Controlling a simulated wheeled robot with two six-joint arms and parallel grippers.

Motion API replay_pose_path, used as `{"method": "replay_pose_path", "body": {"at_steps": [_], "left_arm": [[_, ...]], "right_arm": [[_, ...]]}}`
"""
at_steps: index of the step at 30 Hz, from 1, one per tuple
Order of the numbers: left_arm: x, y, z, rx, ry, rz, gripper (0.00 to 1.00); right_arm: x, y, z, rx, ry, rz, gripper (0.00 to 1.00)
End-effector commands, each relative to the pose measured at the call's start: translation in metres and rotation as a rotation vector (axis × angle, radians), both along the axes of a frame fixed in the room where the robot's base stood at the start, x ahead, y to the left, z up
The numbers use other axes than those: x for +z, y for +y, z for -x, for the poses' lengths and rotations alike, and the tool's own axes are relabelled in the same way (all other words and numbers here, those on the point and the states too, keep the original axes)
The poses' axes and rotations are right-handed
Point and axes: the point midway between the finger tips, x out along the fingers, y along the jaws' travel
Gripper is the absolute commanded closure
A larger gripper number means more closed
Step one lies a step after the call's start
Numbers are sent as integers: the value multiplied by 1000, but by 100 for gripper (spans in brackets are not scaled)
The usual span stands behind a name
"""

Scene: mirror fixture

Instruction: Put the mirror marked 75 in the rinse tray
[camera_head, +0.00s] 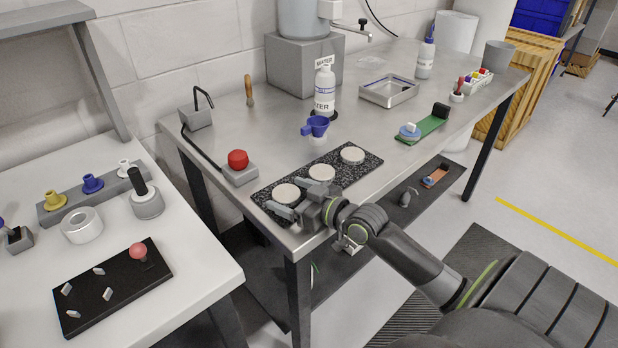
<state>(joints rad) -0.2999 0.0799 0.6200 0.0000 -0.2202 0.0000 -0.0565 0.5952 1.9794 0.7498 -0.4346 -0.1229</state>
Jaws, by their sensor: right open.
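Three pale round discs lie in a row on a dark speckled slab (335,181) on the metal bench: a near-left one (286,191), a middle one (321,172) and a far-right one (352,154). No number can be read on any of them, so I cannot tell which is marked 75. My right gripper (288,198) is open at the slab's near-left end, its fingers around or just above the near-left disc; contact is not clear. A shallow metal tray (365,97), seemingly the rinse tray, sits farther back on the bench. My left gripper is out of view.
A red button box (239,168), a blue funnel-like cup (315,126) and a white labelled bottle (325,92) stand around the slab. A green strip (424,128) lies nearer the right edge. Bare bench separates slab and tray. A white table (195,262) stands left.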

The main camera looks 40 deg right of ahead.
Motion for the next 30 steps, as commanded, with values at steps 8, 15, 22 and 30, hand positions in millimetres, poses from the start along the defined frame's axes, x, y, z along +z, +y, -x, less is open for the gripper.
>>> {"method": "replay_pose_path", "body": {"at_steps": [8,15,22,30], "left_arm": [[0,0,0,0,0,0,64],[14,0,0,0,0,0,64],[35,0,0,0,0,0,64],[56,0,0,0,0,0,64]], "right_arm": [[2,-12,38,2,5,7,19],[11,-25,79,1,7,4,19],[18,-35,116,0,6,3,19],[23,-46,152,0,4,2,19]]}}
